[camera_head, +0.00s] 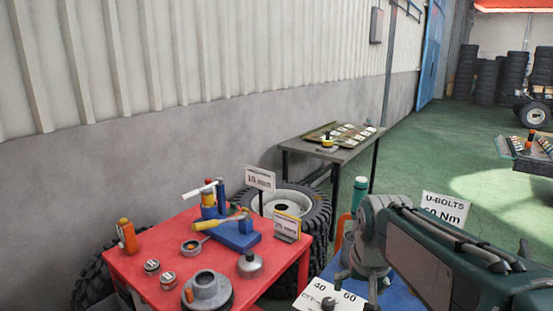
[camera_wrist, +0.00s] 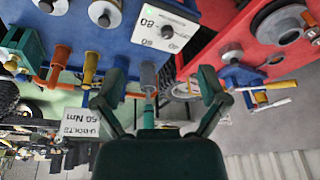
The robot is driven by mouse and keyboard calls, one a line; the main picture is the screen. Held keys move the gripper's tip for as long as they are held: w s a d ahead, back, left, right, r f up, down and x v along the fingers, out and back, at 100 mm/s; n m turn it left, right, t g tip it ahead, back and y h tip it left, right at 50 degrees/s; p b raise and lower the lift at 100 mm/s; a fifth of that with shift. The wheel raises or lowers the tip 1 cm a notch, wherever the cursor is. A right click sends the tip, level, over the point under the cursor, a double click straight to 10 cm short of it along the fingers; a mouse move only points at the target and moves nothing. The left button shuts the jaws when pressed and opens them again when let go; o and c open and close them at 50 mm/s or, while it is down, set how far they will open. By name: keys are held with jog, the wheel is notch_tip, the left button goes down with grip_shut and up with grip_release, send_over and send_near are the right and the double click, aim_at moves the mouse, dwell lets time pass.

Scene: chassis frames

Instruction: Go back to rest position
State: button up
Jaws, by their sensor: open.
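My gripper (camera_wrist: 158,88) shows in the wrist view with its two dark green fingers spread wide apart. It is open, and neither finger closes on anything. That view is upside down. A grey-and-teal upright piece (camera_wrist: 148,78) appears between the fingers, apart from both; how far beyond them it stands I cannot tell. In the head view my arm fills the lower right, over the blue table (camera_head: 385,301), and I cannot make out the fingertips there.
The red table (camera_head: 165,285) at lower left carries a blue vise (camera_head: 236,234), several tins and a grey hub (camera_head: 207,291). Tyres stand by the wall. A dark table (camera_head: 350,150) stands behind. A "U-BOLTS" sign (camera_head: 446,208) is near my arm. Green floor is open beyond.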

jog(key=s+f+n+t, duration=0.1)
jog(key=s+f+t, duration=0.1)
jog(key=s, duration=1.3)
jog(key=shift+s+f+n, duration=0.15)
jog(key=shift+s+n, duration=0.25)
